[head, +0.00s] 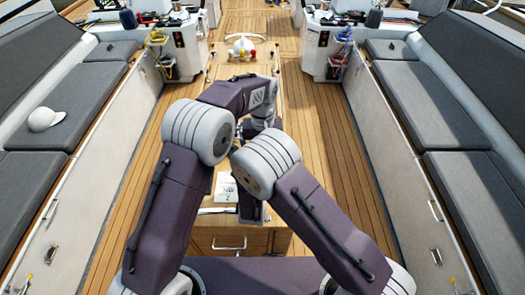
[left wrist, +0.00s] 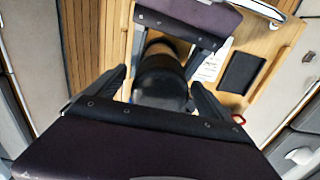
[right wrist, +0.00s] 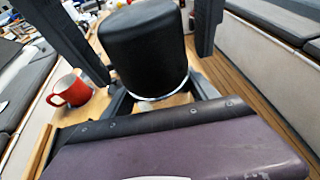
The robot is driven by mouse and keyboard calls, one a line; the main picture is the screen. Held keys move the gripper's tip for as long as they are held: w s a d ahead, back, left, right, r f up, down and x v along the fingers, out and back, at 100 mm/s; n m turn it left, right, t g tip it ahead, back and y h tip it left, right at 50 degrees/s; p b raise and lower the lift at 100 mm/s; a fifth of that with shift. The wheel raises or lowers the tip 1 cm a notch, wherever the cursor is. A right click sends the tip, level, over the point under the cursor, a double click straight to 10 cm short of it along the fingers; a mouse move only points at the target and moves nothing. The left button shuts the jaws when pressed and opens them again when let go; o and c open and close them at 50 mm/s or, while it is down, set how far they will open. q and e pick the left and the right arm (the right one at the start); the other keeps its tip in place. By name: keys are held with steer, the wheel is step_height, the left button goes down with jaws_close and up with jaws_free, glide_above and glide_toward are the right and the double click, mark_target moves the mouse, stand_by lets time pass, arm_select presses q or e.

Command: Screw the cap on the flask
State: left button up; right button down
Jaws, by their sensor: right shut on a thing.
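A large black cylinder with a bright silver lower rim, apparently the cap (right wrist: 145,45), stands upright in the right wrist view. It also shows from above in the left wrist view (left wrist: 160,85). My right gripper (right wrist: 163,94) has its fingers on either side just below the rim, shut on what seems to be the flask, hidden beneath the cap. My left gripper (left wrist: 157,78) is open, with a finger on each side of the cap and gaps showing. I cannot tell whether the cap is threaded on. In the head view, my arms hide the flask and cap.
A wooden cockpit table (head: 262,85) lies below, with a red mug (right wrist: 70,92), a paper sheet (left wrist: 212,62) and a dark booklet (left wrist: 242,72). Grey cushioned benches (head: 415,98) run along both sides. The teak floor beside the table is clear.

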arm_select(q)
step_height(320, 180, up, 12)
stand_by(0.6)
arm_select(e)
steer(key=shift+c, duration=0.8)
jaws_free()
